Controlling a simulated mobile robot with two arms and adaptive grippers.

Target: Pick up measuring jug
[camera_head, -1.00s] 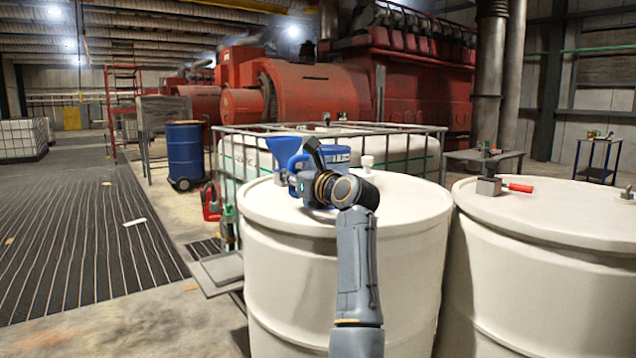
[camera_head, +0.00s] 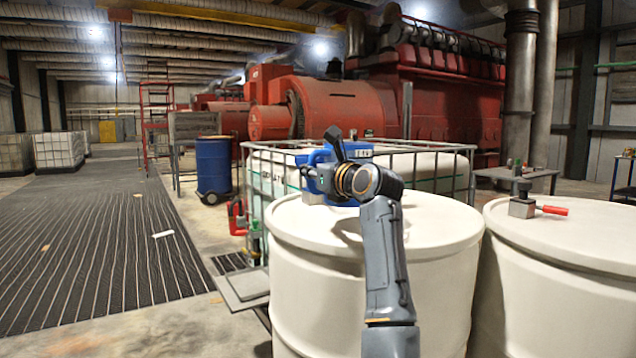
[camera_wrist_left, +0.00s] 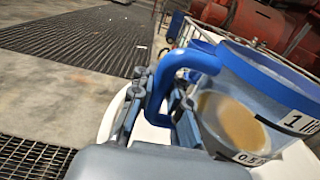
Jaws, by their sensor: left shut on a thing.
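The measuring jug (camera_head: 358,147) is blue with a white scale label and shows behind my left gripper in the head view, over the near white drum. In the left wrist view the jug (camera_wrist_left: 248,92) is translucent blue, with a darker rim, a loop handle on its left and some brownish content. My left gripper (camera_wrist_left: 165,108) is shut on the handle. In the head view my left wrist hides part of the jug and gripper (camera_head: 314,178). I cannot tell whether the jug's base touches the drum. My right gripper is not in view.
The near white drum (camera_head: 440,236) stands beside a second white drum (camera_head: 570,262) bearing a metal block with a red handle (camera_head: 553,210). A caged white tank (camera_head: 430,170) stands behind. A blue barrel (camera_head: 213,165) stands left.

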